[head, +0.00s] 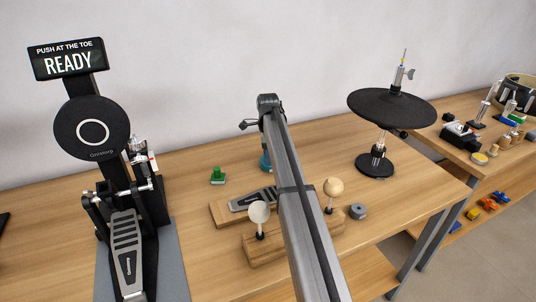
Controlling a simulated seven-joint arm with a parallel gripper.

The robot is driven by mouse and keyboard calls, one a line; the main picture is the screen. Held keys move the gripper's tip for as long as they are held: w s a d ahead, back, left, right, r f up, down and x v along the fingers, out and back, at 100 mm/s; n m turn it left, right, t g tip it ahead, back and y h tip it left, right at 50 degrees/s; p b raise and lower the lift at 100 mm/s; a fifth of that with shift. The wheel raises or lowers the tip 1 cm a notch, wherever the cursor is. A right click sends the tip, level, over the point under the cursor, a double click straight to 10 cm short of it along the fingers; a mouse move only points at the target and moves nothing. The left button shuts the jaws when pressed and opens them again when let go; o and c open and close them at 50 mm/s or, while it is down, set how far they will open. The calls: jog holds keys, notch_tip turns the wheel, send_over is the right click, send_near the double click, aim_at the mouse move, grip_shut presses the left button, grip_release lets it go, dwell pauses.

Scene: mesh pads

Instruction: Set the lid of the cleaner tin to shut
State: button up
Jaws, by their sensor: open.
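I cannot pick out the cleaner tin or its lid for certain. A small low round thing with a yellow top (479,158) sits on the right-hand table near its front edge; it is too small to tell whether it is a tin or has a lid. A small grey round piece (357,211) lies on the near table, right of a wooden block with two beaters. My gripper does not show in the head view.
A large grey bar (300,220) rises through the middle and hides part of the table. A bass drum pedal (127,250) with a round pad stands left. A black cymbal pad (392,108) stands right. Bare wood (408,200) shows near the right edge.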

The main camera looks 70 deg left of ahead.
notch_tip(320, 180, up, 14)
dwell(0.6)
jog(key=shift+f, duration=0.1)
notch_tip(320, 180, down, 14)
jog(key=n, duration=0.5)
jog(key=shift+r, duration=0.2)
dwell(0.7)
grip_shut()
dwell(0.4)
